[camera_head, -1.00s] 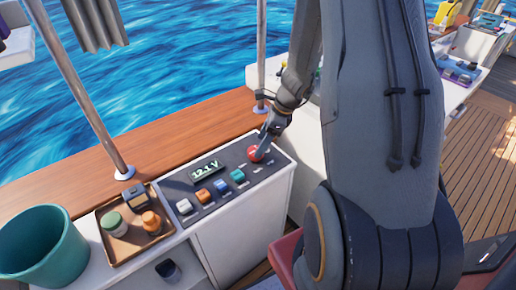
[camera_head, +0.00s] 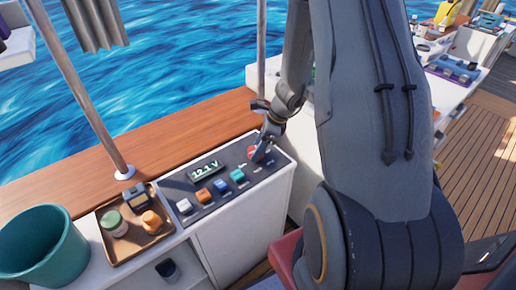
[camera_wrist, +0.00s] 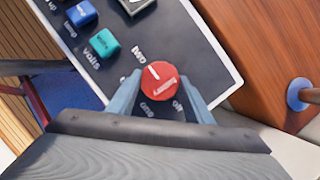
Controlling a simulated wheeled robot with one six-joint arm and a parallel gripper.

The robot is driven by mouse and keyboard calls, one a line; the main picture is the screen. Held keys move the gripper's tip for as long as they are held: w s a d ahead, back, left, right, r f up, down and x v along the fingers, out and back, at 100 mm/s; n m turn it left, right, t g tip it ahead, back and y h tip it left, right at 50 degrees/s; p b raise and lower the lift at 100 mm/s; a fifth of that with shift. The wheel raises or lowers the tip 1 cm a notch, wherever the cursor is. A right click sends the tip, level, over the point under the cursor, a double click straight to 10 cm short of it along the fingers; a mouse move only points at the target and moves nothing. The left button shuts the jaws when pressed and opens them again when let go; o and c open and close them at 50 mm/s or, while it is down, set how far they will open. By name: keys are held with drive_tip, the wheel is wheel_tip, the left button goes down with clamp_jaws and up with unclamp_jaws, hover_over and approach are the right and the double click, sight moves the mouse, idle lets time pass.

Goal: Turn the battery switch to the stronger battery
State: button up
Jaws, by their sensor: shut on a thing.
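The red round battery switch (camera_wrist: 160,83) sits at the end of the dark panel, with a white pointer line on its top. Labels are printed around it; "one" and "off" can be made out on the near side in the wrist view, and another label is partly hidden. My gripper (camera_wrist: 161,98) is shut on the switch, one finger on each side. In the head view my gripper (camera_head: 260,155) covers most of the switch (camera_head: 251,152). The display (camera_head: 205,169) on the panel reads 12.1 V. A teal button (camera_wrist: 104,43), marked volts, sits beside the switch.
Blue (camera_head: 221,186), orange (camera_head: 203,195) and white (camera_head: 184,206) buttons line the panel. A brown tray (camera_head: 128,247) with small items and a teal bucket (camera_head: 43,246) stand to the left. A metal post (camera_head: 85,95) rises behind.

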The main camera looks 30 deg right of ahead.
drive_tip(key=shift+n, duration=0.3)
drive_tip(key=n+g, duration=0.1)
drive_tip(key=n, duration=0.1)
drive_tip(key=n+g+p, duration=0.1)
drive_tip(key=n, duration=0.1)
drive_tip(key=shift+w+d+n+y, duration=0.1)
drive_tip(key=shift+w+n+y, duration=0.1)
drive_tip(key=shift+n+y, duration=0.15)
drive_tip(key=n, duration=0.2)
drive_tip(key=n+g, duration=0.1)
drive_tip(key=n, duration=0.1)
drive_tip(key=n+g, duration=0.1)
drive_tip(key=n, duration=0.1)
drive_tip(key=shift+w+b, duration=0.25)
drive_tip(key=shift+b, duration=0.1)
drive_tip(key=n+g+h, duration=0.1)
drive_tip(key=n, duration=0.2)
drive_tip(key=n+g+h+b, duration=0.1)
drive_tip(key=n, duration=0.2)
drive_tip(key=shift+w+a+n, duration=0.15)
drive_tip(key=shift+a+n, duration=0.05)
drive_tip(key=shift+n, duration=0.15)
drive_tip(key=n+h, duration=0.1)
drive_tip(key=n, duration=0.1)
drive_tip(key=n+g+h, duration=0.1)
drive_tip(key=n, duration=0.2)
drive_tip(key=shift+a+n+b, duration=0.2)
drive_tip(key=shift+n+b, duration=0.1)
drive_tip(key=shift+b, duration=0.1)
drive_tip(key=o, duration=1)
